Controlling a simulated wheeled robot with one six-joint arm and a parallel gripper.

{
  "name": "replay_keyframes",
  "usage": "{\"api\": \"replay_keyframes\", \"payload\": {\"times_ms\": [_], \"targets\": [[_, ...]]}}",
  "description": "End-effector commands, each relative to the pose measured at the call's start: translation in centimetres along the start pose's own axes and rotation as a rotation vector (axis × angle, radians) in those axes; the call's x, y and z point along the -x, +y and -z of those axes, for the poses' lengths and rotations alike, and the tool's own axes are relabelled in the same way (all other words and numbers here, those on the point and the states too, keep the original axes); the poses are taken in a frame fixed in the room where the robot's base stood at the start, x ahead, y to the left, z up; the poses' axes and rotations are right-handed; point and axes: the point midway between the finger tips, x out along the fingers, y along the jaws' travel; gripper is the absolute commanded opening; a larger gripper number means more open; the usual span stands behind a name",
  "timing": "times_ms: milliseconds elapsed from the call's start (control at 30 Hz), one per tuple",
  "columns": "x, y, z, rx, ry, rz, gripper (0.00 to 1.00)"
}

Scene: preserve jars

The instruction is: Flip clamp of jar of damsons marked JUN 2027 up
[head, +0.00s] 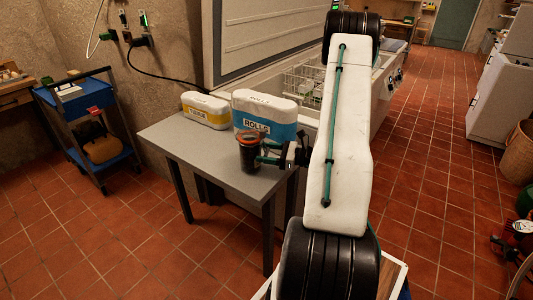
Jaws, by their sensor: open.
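A dark jar (249,155) with an orange-red ring at its top stands upright on the small grey table, near its right front edge. Its contents, any date mark and the position of its clamp are too small to make out. My gripper (264,153) reaches in from the right, level with the jar's upper part. Its dark green fingers are open right beside the jar. I cannot tell whether they touch it.
On the grey table (190,137), a blue and white pack marked ROLLS (265,115) stands just behind the jar, and a yellow and white pack (205,110) stands further left. The table's left part is clear.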

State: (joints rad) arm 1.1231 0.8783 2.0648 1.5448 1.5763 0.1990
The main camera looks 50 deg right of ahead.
Motion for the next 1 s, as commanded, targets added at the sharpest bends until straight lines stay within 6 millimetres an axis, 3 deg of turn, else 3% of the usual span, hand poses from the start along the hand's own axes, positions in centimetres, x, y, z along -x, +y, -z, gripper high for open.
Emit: {"api": "replay_keyframes", "payload": {"times_ms": [167, 333, 367, 733, 1000], "targets": [[0.0, 0.0, 0.0, 0.0, 0.0, 0.0, 0.67], [0.0, 0.0, 0.0, 0.0, 0.0, 0.0, 0.26], [0.0, 0.0, 0.0, 0.0, 0.0, 0.0, 0.22], [0.2, -0.1, -0.2, 0.004, 0.047, 0.001, 0.22], [1.0, -0.1, -0.7, 0.007, 0.219, 0.002, 0.22]]}}
